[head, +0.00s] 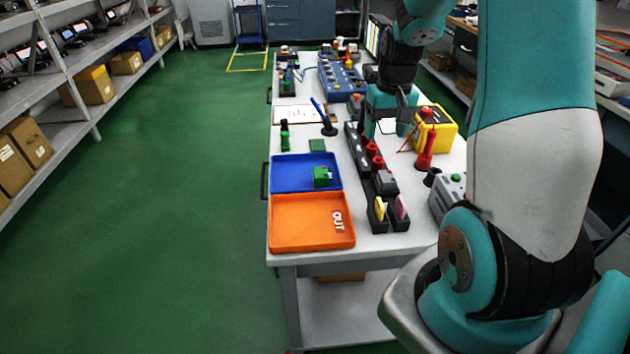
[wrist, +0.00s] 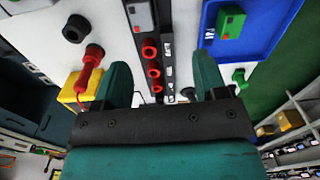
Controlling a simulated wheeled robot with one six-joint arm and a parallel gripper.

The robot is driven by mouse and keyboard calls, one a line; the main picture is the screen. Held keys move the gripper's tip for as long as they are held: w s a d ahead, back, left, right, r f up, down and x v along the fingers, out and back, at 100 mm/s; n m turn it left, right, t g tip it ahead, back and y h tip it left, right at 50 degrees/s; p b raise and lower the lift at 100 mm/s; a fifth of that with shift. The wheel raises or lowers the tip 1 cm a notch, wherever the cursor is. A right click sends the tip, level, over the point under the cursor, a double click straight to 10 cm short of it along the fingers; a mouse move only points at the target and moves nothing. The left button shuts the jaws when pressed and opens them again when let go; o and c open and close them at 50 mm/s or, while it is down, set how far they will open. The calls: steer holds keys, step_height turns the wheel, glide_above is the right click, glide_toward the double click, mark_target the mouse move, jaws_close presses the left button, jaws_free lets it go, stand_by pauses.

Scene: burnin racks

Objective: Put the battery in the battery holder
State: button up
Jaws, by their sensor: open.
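A small green cylinder with a dark top (head: 284,134), which looks like the battery, stands on the table left of my gripper, behind the blue tray. A green piece shows right of the fingers in the wrist view (wrist: 239,78). A long dark rack with red round sockets (head: 364,150), possibly the battery holder, runs along the table; its red sockets also show between my fingers in the wrist view (wrist: 153,70). I cannot tell for sure that it is the holder. My gripper (head: 386,128) is open, empty and above the rack, fingers pointing down.
A blue tray (head: 290,175) holds a green block (head: 321,177). An orange tray (head: 300,240) lies at the near edge. A yellow box (head: 447,137) and red probe (head: 426,150) stand right of the gripper. A pen in a stand (head: 328,125) and blue panel (head: 345,85) are behind.

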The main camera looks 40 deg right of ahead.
steer(key=s+a+r+n+y, duration=0.1)
steer(key=a+r+n, duration=0.25)
steer(key=a, duration=0.75)
steer(key=s+a+r+n+y, duration=0.1)
steer(key=s+a+r+n, duration=0.2)
steer(key=a, duration=0.9)
steer(key=s+a+r+n+y, duration=0.1)
steer(key=s+a+r+n, duration=0.1)
steer(key=s+a, duration=0.4)
steer(key=s+a+r+n+y, duration=0.1)
steer(key=s+a+r+n, duration=0.1)
steer(key=s+a+n, duration=0.2)
steer(key=shift+s+a+r, duration=0.2)
steer(key=shift+s+a, duration=0.85)
steer(key=shift+a, duration=0.2)
